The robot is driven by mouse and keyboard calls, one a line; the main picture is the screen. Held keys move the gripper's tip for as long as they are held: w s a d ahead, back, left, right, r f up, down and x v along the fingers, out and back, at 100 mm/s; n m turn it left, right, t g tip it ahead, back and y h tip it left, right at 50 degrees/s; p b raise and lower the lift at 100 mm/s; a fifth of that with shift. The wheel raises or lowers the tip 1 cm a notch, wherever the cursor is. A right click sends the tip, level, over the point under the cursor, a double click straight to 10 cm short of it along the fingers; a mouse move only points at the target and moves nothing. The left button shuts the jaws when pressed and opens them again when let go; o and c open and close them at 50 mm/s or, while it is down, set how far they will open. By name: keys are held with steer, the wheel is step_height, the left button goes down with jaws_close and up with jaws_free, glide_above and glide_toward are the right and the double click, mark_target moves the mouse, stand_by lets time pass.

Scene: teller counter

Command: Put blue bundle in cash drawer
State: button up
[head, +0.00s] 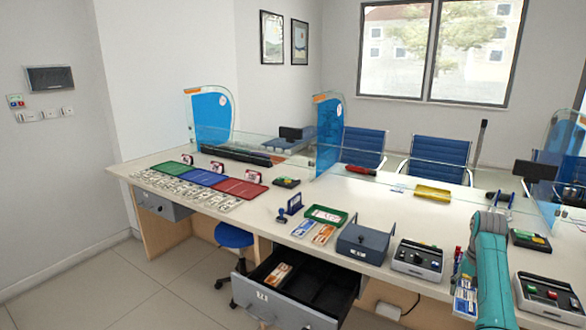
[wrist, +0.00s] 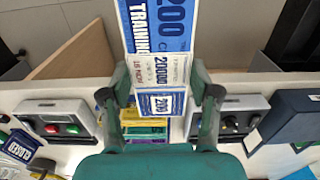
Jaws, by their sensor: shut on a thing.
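The blue bundle (wrist: 160,35), a stack of blue notes with a white band, is between the two fingers of my gripper (wrist: 160,88) in the wrist view. My gripper is shut on it. In the head view the blue bundle (head: 464,302) shows beside my teal arm, at the counter's front edge, right of the drawer; my arm hides part of the fingers. The grey cash drawer (head: 284,309) is pulled open below the counter. An orange bundle (head: 278,273) lies in its left part, and the dark compartments to the right look empty.
On the counter (head: 375,212) above the drawer stand a grey cash box (head: 363,242) and a button device (head: 417,258). Another device (head: 548,297) stands right of my arm. Blue and orange notes (head: 313,231) lie by a green tray (head: 326,215). A blue stool (head: 234,236) stands left of the drawer.

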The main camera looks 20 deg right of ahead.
steer(key=w+a+f+n, duration=0.2)
steer(key=a+f, duration=0.5)
steer(key=a, duration=0.5)
steer(key=w+a+f+n, duration=0.2)
steer(key=a+f, duration=0.5)
steer(key=a, duration=0.5)
steer(key=s+a+f+n, duration=0.2)
steer(key=s+a+f, duration=0.1)
steer(key=a, duration=0.5)
steer(key=s+a+f+n, duration=0.2)
steer(key=a+f, duration=0.3)
steer(key=a, duration=0.4)
steer(key=s+a+f+n, duration=0.1)
steer(key=s+a+f, duration=0.3)
steer(key=a, duration=0.4)
steer(key=shift+s+a+f+n, duration=0.2)
steer(key=shift+s+f+n, duration=0.1)
steer(key=shift+s+n, duration=0.1)
